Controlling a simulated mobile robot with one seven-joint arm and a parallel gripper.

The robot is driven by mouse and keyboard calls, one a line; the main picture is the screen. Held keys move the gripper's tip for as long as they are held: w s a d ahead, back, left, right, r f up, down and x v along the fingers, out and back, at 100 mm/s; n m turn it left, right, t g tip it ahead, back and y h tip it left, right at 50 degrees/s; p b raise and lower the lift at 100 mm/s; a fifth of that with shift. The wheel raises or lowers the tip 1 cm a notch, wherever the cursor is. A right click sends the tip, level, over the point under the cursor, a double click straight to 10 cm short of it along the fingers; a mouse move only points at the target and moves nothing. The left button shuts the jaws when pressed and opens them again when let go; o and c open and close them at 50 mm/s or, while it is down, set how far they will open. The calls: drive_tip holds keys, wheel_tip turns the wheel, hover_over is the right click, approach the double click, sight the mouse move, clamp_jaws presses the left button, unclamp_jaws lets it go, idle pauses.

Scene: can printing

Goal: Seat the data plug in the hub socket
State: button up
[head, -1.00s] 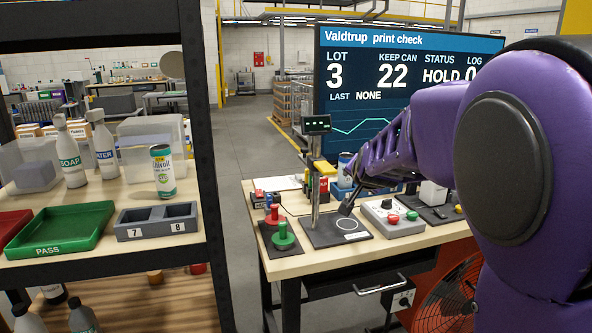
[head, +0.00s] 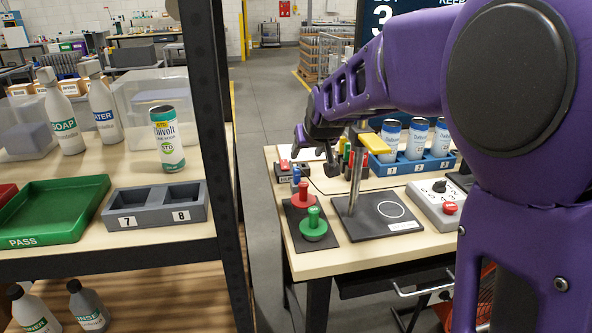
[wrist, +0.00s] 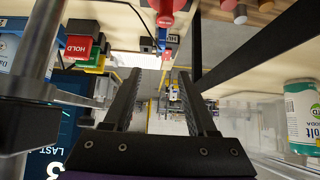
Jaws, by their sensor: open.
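The hub (head: 284,168), a small dark box with a label and red on top, sits at the far left corner of the bench. A small blue piece (head: 296,176), possibly the data plug, is at its near right side; a blue piece also shows ahead of the fingers in the wrist view (wrist: 162,40). I cannot tell whether it is in the socket, which I cannot make out. My gripper (head: 316,158) is just right of the hub. In the wrist view its two dark fingers (wrist: 163,85) are apart with nothing held between them.
Red (head: 305,196) and green (head: 314,226) knobbed stands are in front of the hub. A post rises from a dark pad (head: 380,215). A blue rack (head: 405,164) holds cans behind it. A shelf (head: 220,160) stands left across a gap. A red HOLD block (wrist: 80,45) is near my gripper.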

sight(297, 170)
drive_tip(key=x, duration=1)
drive_tip(key=shift+f+b, duration=0.2)
drive_tip(key=shift+b, duration=0.15)
drive_tip(key=shift+x, duration=2.75)
drive_tip(key=shift+s+a, duration=0.1)
drive_tip(key=shift+a, duration=0.05)
clamp_jaws()
